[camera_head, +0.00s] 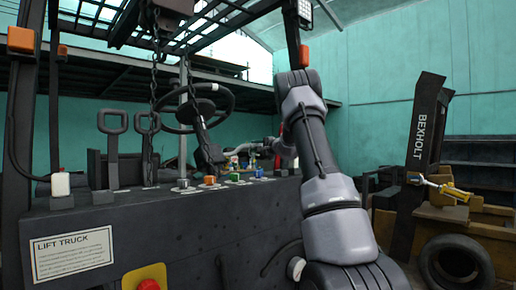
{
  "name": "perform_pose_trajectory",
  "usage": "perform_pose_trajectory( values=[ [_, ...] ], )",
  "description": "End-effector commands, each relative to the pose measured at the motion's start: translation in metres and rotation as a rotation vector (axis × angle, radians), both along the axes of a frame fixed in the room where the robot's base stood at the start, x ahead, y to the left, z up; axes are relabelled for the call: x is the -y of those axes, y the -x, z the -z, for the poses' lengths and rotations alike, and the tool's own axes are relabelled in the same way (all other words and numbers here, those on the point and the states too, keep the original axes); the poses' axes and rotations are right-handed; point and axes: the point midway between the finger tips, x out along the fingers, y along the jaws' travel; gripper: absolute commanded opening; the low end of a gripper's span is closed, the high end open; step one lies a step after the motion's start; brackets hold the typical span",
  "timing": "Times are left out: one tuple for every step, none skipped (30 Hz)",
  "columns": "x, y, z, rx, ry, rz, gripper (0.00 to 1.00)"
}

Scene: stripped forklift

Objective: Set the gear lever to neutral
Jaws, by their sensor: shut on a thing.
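My arm rises at the right of the head view, bends at the top and comes down behind the dark front panel of the forklift (180,235). My gripper (238,152) is small and far off, to the right of the steering wheel, above a row of coloured controls. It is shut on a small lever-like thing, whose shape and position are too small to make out. I cannot tell for sure which control is the gear lever. Two black loop-handled levers (113,145) (148,145) stand upright at the left, apart from my gripper.
The steering wheel (228,101) and a hanging chain (154,75) are left of my gripper. An orange knob (210,180) is among the panel controls. A red button on a yellow box (147,284) is low in front.

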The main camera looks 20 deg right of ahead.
Motion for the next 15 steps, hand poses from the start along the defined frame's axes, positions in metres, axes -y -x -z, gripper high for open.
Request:
perform_pose_trajectory(
  values=[
    [-0.0006, 0.0002, 0.0007, -0.001, 0.0, -0.001, 0.0],
    [-0.0006, 0.0002, 0.0007, -0.001, 0.0, -0.001, 0.0],
    [-0.0005, 0.0003, 0.0008, -0.001, 0.0, -0.001, 0.0],
    [-0.0005, 0.0004, 0.0008, -0.001, 0.0, 0.0, 0.0],
    [-0.0005, 0.0004, 0.0008, -0.002, 0.0, 0.0, 0.0],
    [-0.0005, 0.0004, 0.0009, -0.002, 0.0, 0.0, 0.35],
    [-0.0005, 0.0005, 0.0009, -0.002, 0.0, 0.0, 0.46],
    [-0.0004, 0.0005, 0.0009, -0.002, 0.0, 0.0, 0.58],
    [-0.0004, 0.0005, 0.0008, -0.001, 0.0, 0.0, 0.61],
    [-0.0004, 0.0005, 0.0008, -0.001, 0.0, 0.0, 0.61],
    [-0.0003, 0.0005, 0.0008, -0.001, 0.0, 0.0, 0.61],
    [-0.0003, 0.0005, 0.0008, -0.001, 0.0, 0.001, 0.61],
    [-0.0003, 0.0006, 0.0007, -0.001, 0.0, 0.001, 0.61],
    [-0.0002, 0.0006, 0.0007, -0.001, 0.0, 0.001, 0.61],
    [-0.0002, 0.0006, 0.0007, -0.001, 0.0, 0.001, 0.61]
  ],
)
